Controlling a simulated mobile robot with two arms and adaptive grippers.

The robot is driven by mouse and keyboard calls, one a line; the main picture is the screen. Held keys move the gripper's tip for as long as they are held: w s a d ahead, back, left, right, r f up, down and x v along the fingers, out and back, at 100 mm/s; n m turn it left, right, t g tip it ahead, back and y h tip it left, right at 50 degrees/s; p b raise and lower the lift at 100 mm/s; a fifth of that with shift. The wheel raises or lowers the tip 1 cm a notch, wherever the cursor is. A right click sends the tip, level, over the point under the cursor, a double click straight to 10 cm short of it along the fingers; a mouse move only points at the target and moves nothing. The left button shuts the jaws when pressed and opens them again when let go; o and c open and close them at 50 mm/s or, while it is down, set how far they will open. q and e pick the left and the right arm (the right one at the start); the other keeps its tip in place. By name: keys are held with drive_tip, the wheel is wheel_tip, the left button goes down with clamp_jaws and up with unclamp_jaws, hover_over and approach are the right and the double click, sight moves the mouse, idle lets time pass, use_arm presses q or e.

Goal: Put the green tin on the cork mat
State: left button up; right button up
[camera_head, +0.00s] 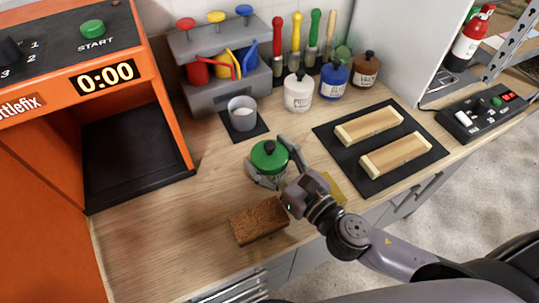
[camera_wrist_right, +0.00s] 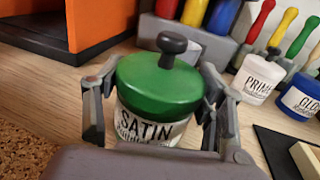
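The green tin (camera_head: 268,158) has a green lid with a black knob and stands near the middle of the wooden worktop. It also shows in the right wrist view (camera_wrist_right: 158,88) with a white label reading SATIN. My right gripper (camera_head: 272,166) has one finger on each side of the tin, close to its sides; whether they press on it is unclear. The tin looks upright; its base is hidden. The cork mat (camera_head: 259,221) is a brown rectangle toward the front edge, left of my right wrist. Its corner shows in the right wrist view (camera_wrist_right: 22,150). My left gripper is not in view.
A grey cup (camera_head: 242,113) on a dark pad stands behind the tin. White (camera_head: 298,91), blue (camera_head: 334,80) and brown (camera_head: 366,69) tins stand at the back. A black mat (camera_head: 395,177) with two wooden blocks lies right. An orange machine (camera_head: 160,70) stands left. A yellow piece lies beside my wrist.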

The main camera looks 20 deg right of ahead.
sight(281, 171)
drive_tip(key=o, duration=0.3)
drive_tip(key=shift+r, duration=0.1)
drive_tip(key=shift+r, duration=0.1)
drive_tip(key=v, duration=0.1)
drive_tip(key=b+v, duration=0.1)
drive_tip(key=v, duration=0.1)
drive_tip(key=b+v, duration=0.1)
drive_tip(key=v, duration=0.1)
drive_tip(key=shift+f, duration=0.35)
drive_tip(key=v, duration=0.4)
drive_tip(key=shift+s+r, duration=0.25)
drive_tip(key=shift+r, duration=0.1)
drive_tip(key=shift+v, duration=1.25)
